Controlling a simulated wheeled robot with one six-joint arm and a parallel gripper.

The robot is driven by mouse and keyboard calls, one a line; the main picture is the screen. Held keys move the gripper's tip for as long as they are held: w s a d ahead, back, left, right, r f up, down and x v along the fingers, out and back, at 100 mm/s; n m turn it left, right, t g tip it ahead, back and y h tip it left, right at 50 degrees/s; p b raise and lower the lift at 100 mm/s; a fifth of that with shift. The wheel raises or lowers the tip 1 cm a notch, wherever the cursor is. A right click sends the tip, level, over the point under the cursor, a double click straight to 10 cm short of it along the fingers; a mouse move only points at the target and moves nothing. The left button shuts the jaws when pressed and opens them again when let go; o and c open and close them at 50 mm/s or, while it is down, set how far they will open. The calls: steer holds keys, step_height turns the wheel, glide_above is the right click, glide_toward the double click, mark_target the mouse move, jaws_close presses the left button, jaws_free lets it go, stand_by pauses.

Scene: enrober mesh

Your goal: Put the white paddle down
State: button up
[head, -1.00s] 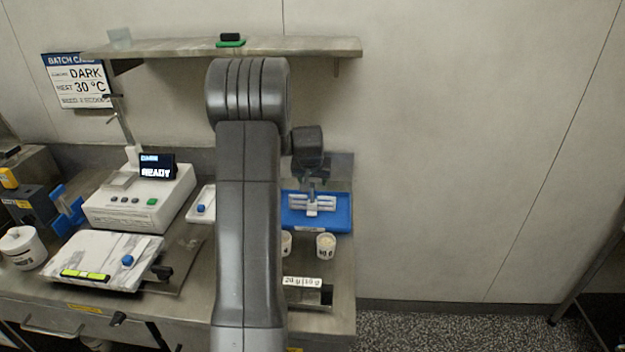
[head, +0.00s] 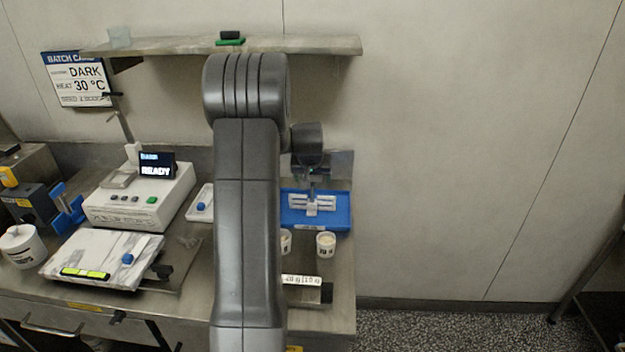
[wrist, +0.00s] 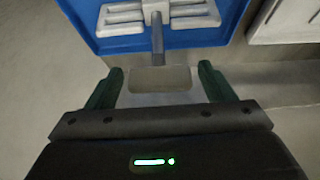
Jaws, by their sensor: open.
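The white paddle (head: 312,204) lies in the blue tray (head: 341,214) on the right part of the bench. In the wrist view, its slotted white head (wrist: 125,18) rests in the tray (wrist: 84,24). A grey rod (wrist: 157,42) runs from the head to a pale grey grip (wrist: 160,80) outside the tray's edge. My gripper (wrist: 160,70) is open, with one dark green finger on each side of the grip and a visible gap on both sides. In the head view, my gripper (head: 312,180) is small and dark above the tray's far side, partly hidden.
Two white cups (head: 326,244) stand in front of the tray, one partly hidden by my arm. A white machine (head: 140,197) with a READY display and a marbled slab (head: 100,258) are to the left. A shelf (head: 300,46) hangs above. The floor to the right is clear.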

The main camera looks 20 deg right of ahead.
steer(key=b+v, duration=0.1)
steer(key=v, duration=1)
stand_by(1.1)
